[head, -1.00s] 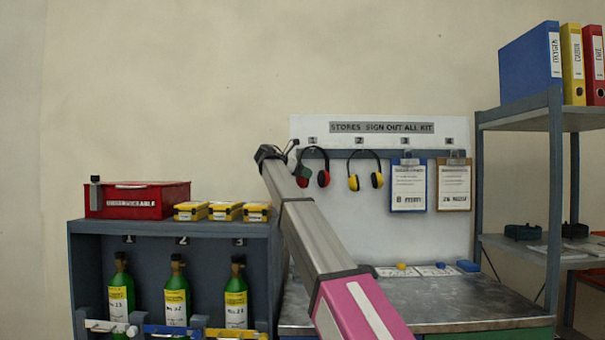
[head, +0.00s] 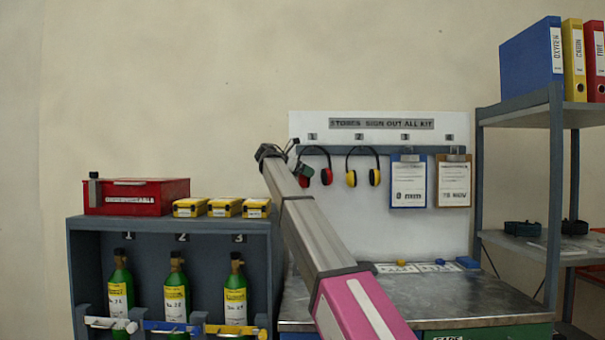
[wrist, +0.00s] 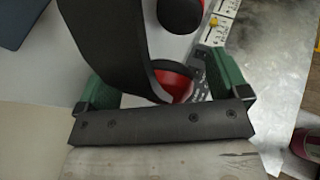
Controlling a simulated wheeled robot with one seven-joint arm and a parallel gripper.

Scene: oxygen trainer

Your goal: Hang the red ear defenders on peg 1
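The red ear defenders (head: 326,177), with a black headband, are at the rail below the label 1 in the head view. The top of the headband is at peg 1 (head: 312,149); whether it rests on the peg I cannot tell. My gripper (head: 304,169) is at their left side and partly covers the left cup. In the wrist view, the green fingers of my gripper (wrist: 154,72) stand wide apart. The black headband of the ear defenders (wrist: 105,40) passes between them, and red shows on both cups. I see no finger clearly pressed on the band.
Yellow ear defenders (head: 375,177) hang at peg 2. A blue clipboard (head: 408,184) and a brown clipboard (head: 453,183) hang to the right. The metal bench (head: 450,290) stands below, and a grey cabinet (head: 88,240) with green bottles is at left.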

